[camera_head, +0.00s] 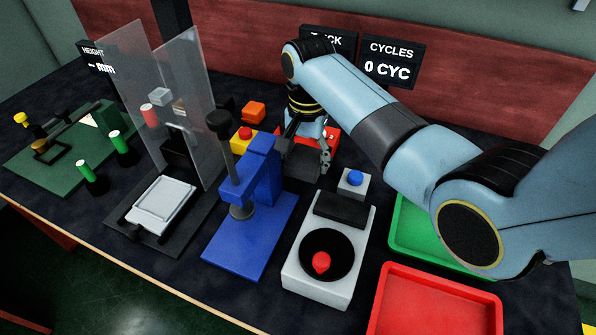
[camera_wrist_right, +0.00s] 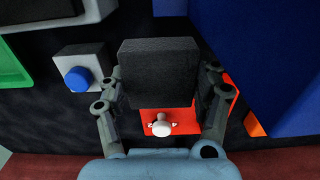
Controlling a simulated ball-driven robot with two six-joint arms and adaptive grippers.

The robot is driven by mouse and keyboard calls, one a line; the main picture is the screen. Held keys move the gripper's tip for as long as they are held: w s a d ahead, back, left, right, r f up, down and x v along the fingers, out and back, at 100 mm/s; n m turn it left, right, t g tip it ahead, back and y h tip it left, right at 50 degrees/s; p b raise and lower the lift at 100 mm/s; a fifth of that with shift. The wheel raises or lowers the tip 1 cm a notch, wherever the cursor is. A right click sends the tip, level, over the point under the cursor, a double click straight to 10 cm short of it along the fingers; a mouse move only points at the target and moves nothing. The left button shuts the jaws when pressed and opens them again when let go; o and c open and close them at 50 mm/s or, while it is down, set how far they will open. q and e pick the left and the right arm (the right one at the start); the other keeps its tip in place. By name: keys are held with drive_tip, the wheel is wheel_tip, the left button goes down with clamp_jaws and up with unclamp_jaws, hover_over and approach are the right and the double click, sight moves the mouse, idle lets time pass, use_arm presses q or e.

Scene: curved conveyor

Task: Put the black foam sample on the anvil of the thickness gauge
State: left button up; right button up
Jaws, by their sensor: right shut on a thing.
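The black foam sample (camera_wrist_right: 160,75) is a dark block between the two fingers of my right gripper (camera_wrist_right: 160,88) in the wrist view. In the head view, my right gripper (camera_head: 308,153) holds the foam (camera_head: 300,165) behind and right of the blue thickness gauge (camera_head: 263,185). The gauge has a blue base and column, a black-knobbed spindle and a grey round foot (camera_head: 241,211) low at its front. The anvil surface under that foot is hard to make out. Part of the blue gauge also shows in the wrist view (camera_wrist_right: 265,50). My left gripper is out of view.
A white machine with a black disc (camera_head: 328,265) stands right of the gauge. A blue-button box (camera_head: 354,183) is behind it. A red switch box (camera_wrist_right: 182,122) lies beyond the foam. Green (camera_head: 412,232) and red (camera_head: 435,305) trays are right; clear panels (camera_head: 185,85) are left.

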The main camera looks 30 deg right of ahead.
sight(300, 170)
drive_tip(key=shift+w+a+f, duration=0.2)
drive_tip(key=shift+w+f, duration=0.2)
drive_tip(key=shift+w, duration=0.2)
drive_tip(key=shift+w+f, duration=0.15)
wheel_tip(300, 170, down, 4)
drive_tip(key=shift+r+b, duration=0.1)
drive_tip(key=shift+b, duration=0.45)
drive_tip(key=shift+f, duration=0.2)
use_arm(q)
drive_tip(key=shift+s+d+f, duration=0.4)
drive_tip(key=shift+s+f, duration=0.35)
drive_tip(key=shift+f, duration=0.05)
use_arm(e)
drive_tip(key=o, duration=0.8)
drive_tip(key=shift+r, duration=0.1)
